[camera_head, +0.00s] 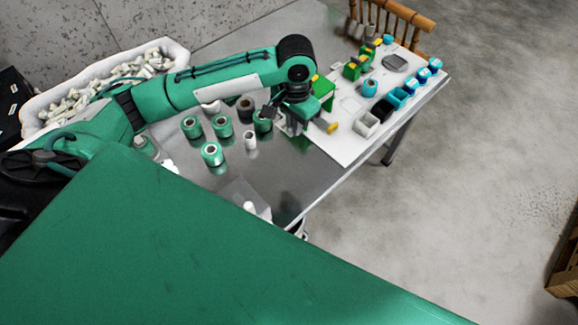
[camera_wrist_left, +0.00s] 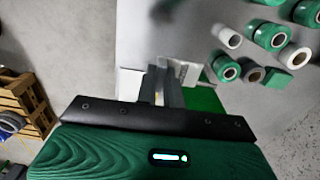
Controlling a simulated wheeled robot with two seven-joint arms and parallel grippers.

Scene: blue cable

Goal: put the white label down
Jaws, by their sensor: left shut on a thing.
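My left gripper (camera_head: 290,122) is at the end of the green arm, low over the metal table near the white board's left edge. It is shut on the white label, a small pale piece (camera_head: 283,126) partly hidden by the fingers in the head view. In the left wrist view the gripper (camera_wrist_left: 165,78) points away from the camera, with pale surfaces beside and between the fingers. I cannot tell whether the label touches the surface below. My right gripper is not in view.
Several green rolls (camera_head: 212,153) and a white roll (camera_head: 250,140) stand left of the gripper. A green block (camera_head: 323,92) is close behind it. The white board (camera_head: 350,148) holds small bins, blue rolls and a yellow-ended piece (camera_head: 332,127). A bin of pale parts (camera_head: 150,62) is at left.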

